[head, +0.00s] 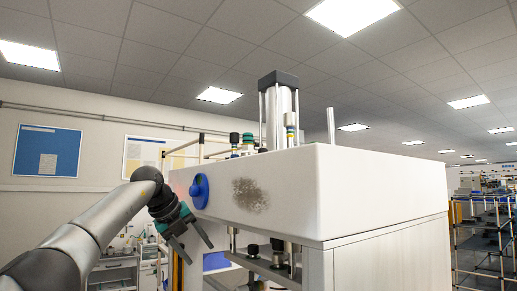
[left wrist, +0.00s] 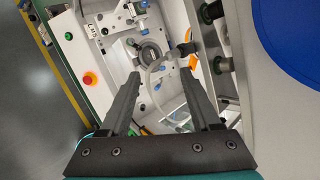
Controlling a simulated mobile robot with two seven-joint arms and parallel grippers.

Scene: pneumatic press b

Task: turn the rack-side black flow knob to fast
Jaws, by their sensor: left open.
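My left gripper (head: 199,254) is open and empty beside the left end of the white press housing (head: 270,190), below a round blue part. In the left wrist view its two fingers (left wrist: 160,76) stand apart, with the press's inner workings beyond. Two dark, round, knob-like parts, an upper one (left wrist: 211,12) and a lower one (left wrist: 222,64), show right of the fingers, apart from them. In the head view, dark rounded parts (head: 253,250) sit under the housing. I cannot tell which one is the rack-side flow knob, nor read any setting. My right gripper is not in view.
The blue part (head: 199,191) sticks out of the housing close above the gripper. A cylinder (head: 279,115) rises from the top. A red button (left wrist: 90,79) and a green button (left wrist: 69,36) lie left of the fingers. Shelving (head: 482,235) stands at the far right.

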